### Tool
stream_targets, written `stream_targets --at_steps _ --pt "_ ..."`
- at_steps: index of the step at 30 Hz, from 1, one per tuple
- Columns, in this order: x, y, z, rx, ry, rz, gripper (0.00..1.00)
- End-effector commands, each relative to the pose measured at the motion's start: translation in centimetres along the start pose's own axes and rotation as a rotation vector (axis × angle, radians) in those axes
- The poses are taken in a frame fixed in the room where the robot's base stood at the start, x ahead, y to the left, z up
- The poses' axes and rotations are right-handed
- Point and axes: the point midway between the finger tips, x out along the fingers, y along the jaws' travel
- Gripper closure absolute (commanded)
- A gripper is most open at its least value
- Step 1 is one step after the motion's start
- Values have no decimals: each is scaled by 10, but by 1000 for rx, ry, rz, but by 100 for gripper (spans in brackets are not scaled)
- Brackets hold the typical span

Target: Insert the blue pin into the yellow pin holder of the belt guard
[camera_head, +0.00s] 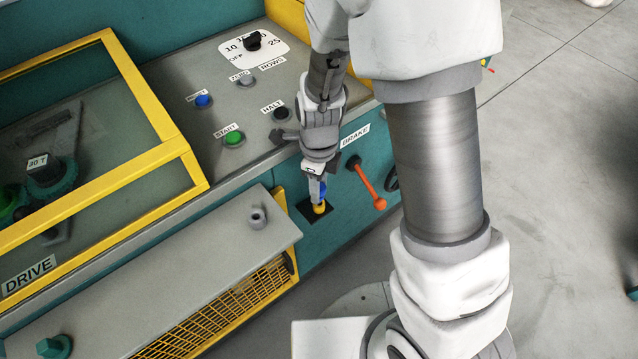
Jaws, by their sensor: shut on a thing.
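My gripper (318,182) points down in front of the teal machine front and is shut on a small blue pin (323,188). Its fingers hide much of the pin. Right below is a small yellow piece (319,208) on a dark square plate (311,210), which looks like the yellow pin holder. The pin's lower end is close to it or touching. I cannot tell whether any of the pin is inside. A grey cover with yellow mesh (210,322), perhaps the belt guard, is at lower left.
An orange-tipped brake lever (369,185) is close to the right of my gripper. The console above has a green button (233,139), a blue button (203,101) and a black knob (280,112). A yellow-framed clear cover (165,152) stands left. Open floor is at right.

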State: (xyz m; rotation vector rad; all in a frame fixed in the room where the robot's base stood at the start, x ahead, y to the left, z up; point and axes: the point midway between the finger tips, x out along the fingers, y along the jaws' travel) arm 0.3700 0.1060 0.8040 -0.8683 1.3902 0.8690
Motion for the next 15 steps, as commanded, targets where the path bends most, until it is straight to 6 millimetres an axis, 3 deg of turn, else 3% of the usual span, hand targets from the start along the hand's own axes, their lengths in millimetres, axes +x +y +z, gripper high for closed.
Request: stream_targets --at_steps 15 --pt "2 4 -4 -5 13 12 100"
